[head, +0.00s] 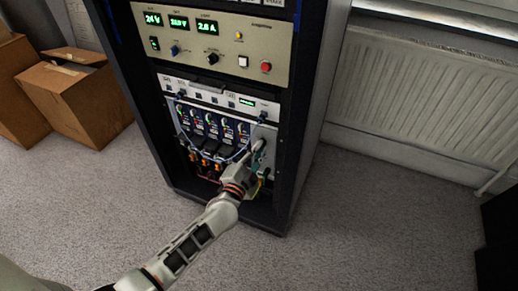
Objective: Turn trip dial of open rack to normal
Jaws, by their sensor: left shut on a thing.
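The open rack (325,75) is a tall dark cabinet with its front facing me. A row of modules (212,125) with small coloured dials and lights sits in its lower bay. My left gripper (259,149) reaches up to the right end of this row. It is shut on a small part there, which appears to be the trip dial. The fingers cover the dial, so its marks and setting cannot be read. My right gripper is not in view.
A beige power panel (215,45) with green readouts and a red button (266,67) sits above. Blue cables (181,118) hang across the modules. Cardboard boxes (75,95) stand at left, a white radiator (420,95) at right. Carpet in front is clear.

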